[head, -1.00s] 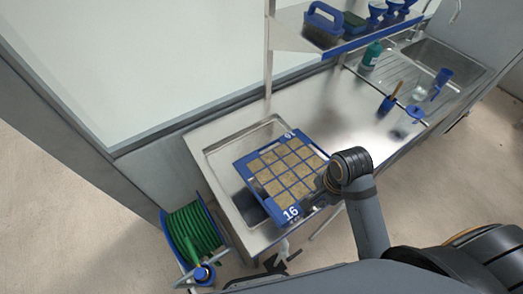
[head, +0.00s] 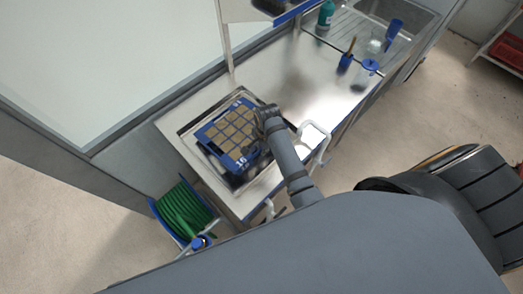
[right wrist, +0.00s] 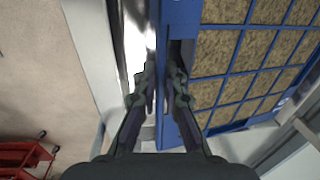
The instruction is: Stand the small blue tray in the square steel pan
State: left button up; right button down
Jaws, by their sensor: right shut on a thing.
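The small blue tray (head: 243,161) has a grid of brown filled cells and a white 16 on its near edge. It lies over the square steel pan (head: 191,126), largely within the pan's outline; I cannot tell whether it touches the floor. My right gripper (head: 263,131) is at the tray's right side, its fingers mostly hidden behind the wrist. In the right wrist view my right gripper (right wrist: 162,82) is shut on the tray's blue rim (right wrist: 181,18). My left gripper is not in view.
The steel bench (head: 280,85) is clear beyond the pan. A blue cup (head: 345,62), a teal bottle (head: 326,14) and a sink stand farther along. A green hose reel (head: 182,211) is below the bench's near left end. A wall runs behind.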

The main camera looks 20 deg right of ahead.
jog(key=f, duration=0.1)
jog(key=p, duration=0.1)
jog(key=f, duration=0.1)
jog(key=shift+w+a+f+p, duration=0.15)
jog(key=shift+w+f+p, duration=0.1)
jog(key=shift+f+p, duration=0.05)
jog(key=shift+f, duration=0.35)
jog(key=c, duration=1.5)
grip_release()
jog(key=shift+s+f, duration=0.1)
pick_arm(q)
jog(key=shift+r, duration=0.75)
pick_arm(e)
jog(key=shift+r, duration=0.45)
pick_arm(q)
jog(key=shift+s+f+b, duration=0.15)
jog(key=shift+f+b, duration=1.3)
pick_arm(e)
jog(key=shift+s+d+r, duration=0.1)
jog(key=shift+s+r, duration=0.1)
jog(key=shift+r, duration=1.65)
jog(key=shift+s+d+r, duration=0.1)
jog(key=shift+s+r, duration=0.05)
jog(key=shift+r, duration=1.7)
jog(key=shift+s+d+r, duration=0.1)
jog(key=shift+s+r, duration=0.1)
jog(key=shift+r, duration=1.65)
